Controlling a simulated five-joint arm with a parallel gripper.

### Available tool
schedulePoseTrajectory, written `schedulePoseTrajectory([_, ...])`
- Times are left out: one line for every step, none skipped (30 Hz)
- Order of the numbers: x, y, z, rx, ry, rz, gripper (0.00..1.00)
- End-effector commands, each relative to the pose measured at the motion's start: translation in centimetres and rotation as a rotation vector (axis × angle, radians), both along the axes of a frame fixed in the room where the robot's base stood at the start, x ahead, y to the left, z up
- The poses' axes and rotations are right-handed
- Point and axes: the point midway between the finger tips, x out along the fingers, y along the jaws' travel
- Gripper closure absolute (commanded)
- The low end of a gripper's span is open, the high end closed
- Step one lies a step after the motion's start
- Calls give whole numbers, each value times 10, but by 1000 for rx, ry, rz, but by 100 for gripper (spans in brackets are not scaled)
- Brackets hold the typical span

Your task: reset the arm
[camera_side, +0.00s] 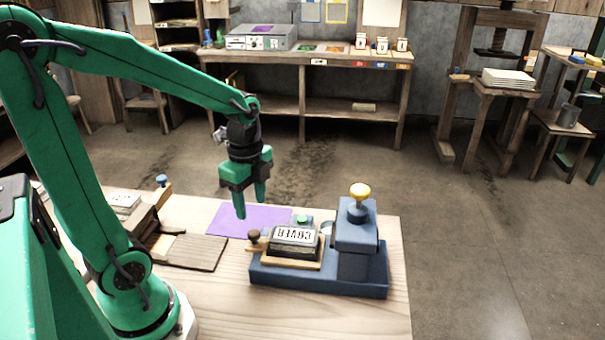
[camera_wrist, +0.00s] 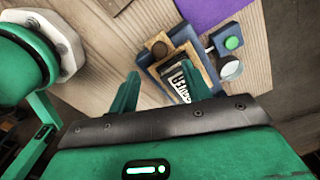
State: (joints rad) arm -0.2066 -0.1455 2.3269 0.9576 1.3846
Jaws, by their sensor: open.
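My gripper (camera_side: 250,200) is open and empty in the side view, pointing down above the table near the purple sheet (camera_side: 248,220). In the wrist view my gripper's two green fingers (camera_wrist: 166,88) stand apart with nothing held between them. A blue press (camera_side: 318,284) with a yellow knob stands to the right of my gripper. A block marked COVER (camera_side: 295,237) sits on a wooden tray on the press bed. It also shows in the wrist view (camera_wrist: 180,82), partly hidden by a finger.
The wooden table (camera_side: 225,290) has bare room in front of the press. A dark wooden board (camera_side: 193,252) and a small wooden fixture (camera_side: 140,210) lie to the left. A green button (camera_side: 302,219) is behind the block. Workbenches stand far back.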

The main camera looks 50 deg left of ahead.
Motion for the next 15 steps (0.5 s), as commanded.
schedulePoseTrajectory([0,0,0,0,0,0,51])
schedulePoseTrajectory([0,0,0,0,0,0,51])
schedulePoseTrajectory([0,0,0,0,0,0,51])
schedulePoseTrajectory([0,0,0,0,0,0,51])
schedulePoseTrajectory([0,0,0,0,0,0,51])
schedulePoseTrajectory([0,0,0,0,0,0,51])
schedulePoseTrajectory([0,0,0,0,0,0,51])
schedulePoseTrajectory([0,0,0,0,0,0,51])
schedulePoseTrajectory([0,0,0,0,-1,2,51])
schedulePoseTrajectory([0,0,1,1,-2,5,51])
schedulePoseTrajectory([0,-1,1,1,-4,9,51])
schedulePoseTrajectory([0,-1,2,1,-8,17,51])
schedulePoseTrajectory([-1,-2,3,2,-11,25,51])
schedulePoseTrajectory([-1,-2,4,3,-16,35,51])
schedulePoseTrajectory([-1,-3,6,4,-24,53,51])
